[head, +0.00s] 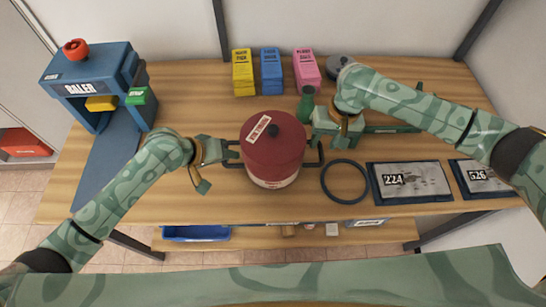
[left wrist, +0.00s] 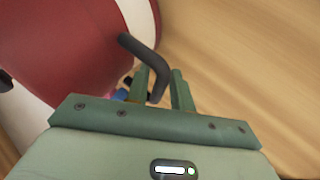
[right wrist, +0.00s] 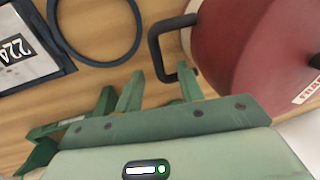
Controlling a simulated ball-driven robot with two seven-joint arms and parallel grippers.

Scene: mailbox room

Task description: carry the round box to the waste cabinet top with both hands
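The round box (head: 273,150) is a dark red drum with a pale lower band, a black lid knob and a black handle on each side. It stands on the wooden table. My left gripper (head: 226,151) is at its left handle; in the left wrist view the handle (left wrist: 146,52) reaches between the parted fingers (left wrist: 162,90). My right gripper (head: 318,141) is at its right handle; in the right wrist view that handle (right wrist: 156,45) lies between the wider-parted fingers (right wrist: 160,90). I cannot tell whether the fingers touch the handles. I cannot identify a waste cabinet.
A blue baler (head: 92,78) stands at the left. Yellow (head: 243,75), blue (head: 271,75) and pink (head: 306,72) packs line the back. A green bottle (head: 305,105) is behind the box. A dark ring (head: 325,186) and plates 224 (head: 425,182) and 526 (head: 480,178) lie right.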

